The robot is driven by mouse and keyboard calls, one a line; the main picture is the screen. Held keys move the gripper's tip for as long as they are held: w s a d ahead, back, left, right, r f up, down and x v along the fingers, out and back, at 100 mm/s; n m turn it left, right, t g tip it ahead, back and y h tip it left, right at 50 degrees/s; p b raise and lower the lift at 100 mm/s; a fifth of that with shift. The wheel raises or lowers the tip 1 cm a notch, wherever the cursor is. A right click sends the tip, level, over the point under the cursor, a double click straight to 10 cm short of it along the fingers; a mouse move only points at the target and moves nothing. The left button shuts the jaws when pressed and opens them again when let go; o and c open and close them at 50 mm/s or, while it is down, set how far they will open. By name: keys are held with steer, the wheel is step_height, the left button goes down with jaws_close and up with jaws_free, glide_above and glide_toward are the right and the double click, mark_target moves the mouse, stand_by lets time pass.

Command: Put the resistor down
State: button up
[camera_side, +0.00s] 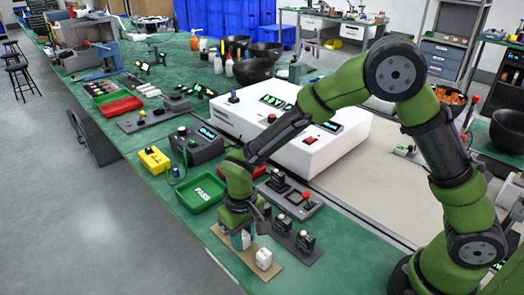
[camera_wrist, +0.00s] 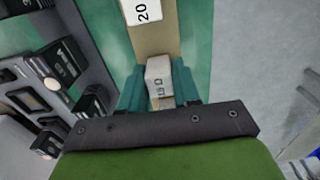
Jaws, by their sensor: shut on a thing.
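My gripper (camera_side: 241,240) is low over a tan strip (camera_side: 226,243) at the front edge of the green bench. In the wrist view its teal fingers (camera_wrist: 159,88) are shut on a white block-shaped resistor (camera_wrist: 158,75) with an ohm mark, partly hidden by the fingers. The resistor is over the strip; I cannot tell whether it touches it. A second white block (camera_side: 263,259) stands on the strip, to the right in the side view. In the wrist view that block (camera_wrist: 141,11) is marked "20" and is apart from the held one.
Dark panels with black sockets (camera_side: 305,241) lie beside the strip. A green PASS tray (camera_side: 200,194) and a yellow box (camera_side: 154,159) are to the left. A large white instrument (camera_side: 322,152) stands behind. The bench edge drops off close to the strip.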

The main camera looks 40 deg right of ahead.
mark_target(243, 234)
steer(key=shift+f, duration=0.1)
steer(key=o, duration=1)
steer(key=shift+o, duration=0.2)
step_height(243, 234, up, 12)
steer(key=s+d+r+m+t+y, duration=0.2)
steer(key=s+d+r+m+t, duration=0.2)
steer(key=s+d+r+t, duration=0.3)
steer(key=s+d+r, duration=0.4)
steer(key=s+d, duration=0.3)
steer(key=d, duration=0.1)
steer(key=shift+d, duration=0.15)
